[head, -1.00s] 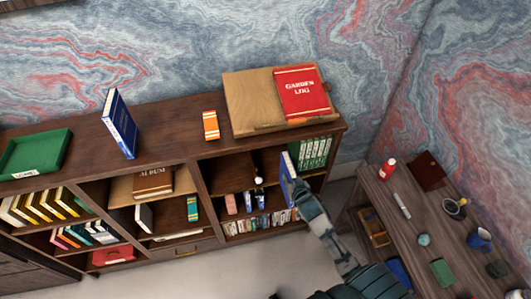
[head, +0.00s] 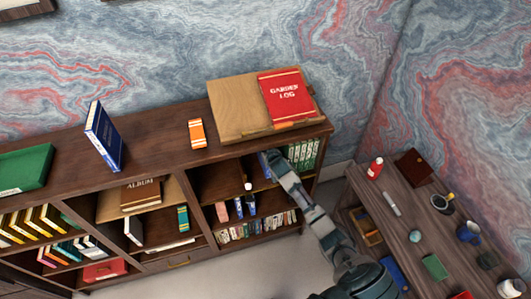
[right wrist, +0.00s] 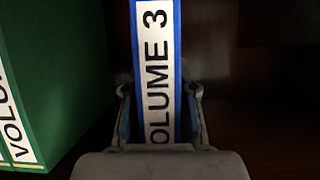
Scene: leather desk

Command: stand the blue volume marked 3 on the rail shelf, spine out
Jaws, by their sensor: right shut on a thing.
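The blue volume (right wrist: 158,70) shows its white spine label, "VOLUME 3", facing the right wrist camera. My right gripper (right wrist: 160,115) is shut on it, one finger on each side of the spine. In the head view my right gripper (head: 273,163) reaches into the upper right compartment of the bookcase, and the blue volume is mostly hidden there. Green volumes (head: 302,152) stand in that compartment to the right of the gripper. In the wrist view a green volume (right wrist: 50,80) is on the left, with a gap to the blue one. My left gripper is not in view.
The compartment's shelf (head: 222,180) looks bare left of my gripper. A slanted board with a red Garden Log (head: 287,96) lies above it. Another blue book (head: 103,137) stands on the bookcase top. A cluttered side table (head: 420,230) is at the right.

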